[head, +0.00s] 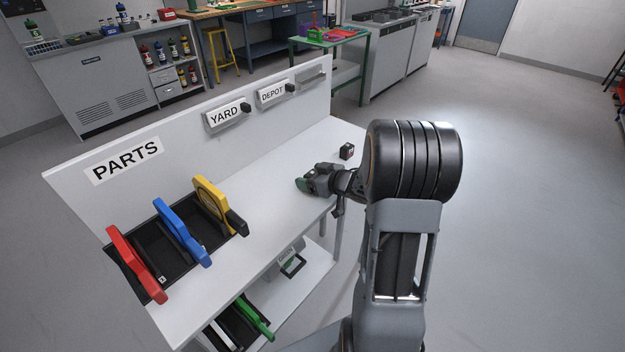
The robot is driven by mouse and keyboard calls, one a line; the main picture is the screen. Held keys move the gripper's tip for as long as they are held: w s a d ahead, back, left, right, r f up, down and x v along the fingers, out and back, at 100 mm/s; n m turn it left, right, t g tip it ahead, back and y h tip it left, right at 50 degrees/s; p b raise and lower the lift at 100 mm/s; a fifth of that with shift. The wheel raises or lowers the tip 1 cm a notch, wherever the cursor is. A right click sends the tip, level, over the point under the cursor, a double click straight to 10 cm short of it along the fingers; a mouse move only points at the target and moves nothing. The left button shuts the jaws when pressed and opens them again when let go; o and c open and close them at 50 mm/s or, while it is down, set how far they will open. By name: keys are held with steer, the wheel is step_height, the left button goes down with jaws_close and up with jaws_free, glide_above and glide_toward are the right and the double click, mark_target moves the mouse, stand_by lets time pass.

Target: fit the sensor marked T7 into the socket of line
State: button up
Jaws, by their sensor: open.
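My gripper (304,184) hangs low over the right part of the white bench, pointing left, with a dark green patch at its tip. Its jaws are open, and I see nothing held between them. A small black block (346,151) with a white mark stands on the bench behind and right of my gripper, apart from it. I cannot read the mark, so I cannot tell whether it is T7. On the back panel, black blocks sit beside the signs YARD (224,115) and DEPOT (271,93). A grey holder (312,78) to their right shows no readable sign. No sign reading LINE is legible.
Under a PARTS sign (126,160), a black rack (168,245) holds red (136,264), blue (183,231) and yellow (212,204) handled pieces. A lower shelf (300,285) holds a green piece (252,318). The bench middle is clear.

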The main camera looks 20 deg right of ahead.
steer(key=shift+c, duration=0.3)
steer(key=c, duration=0.9)
steer(key=shift+r, duration=0.1)
steer(key=shift+c, duration=0.2)
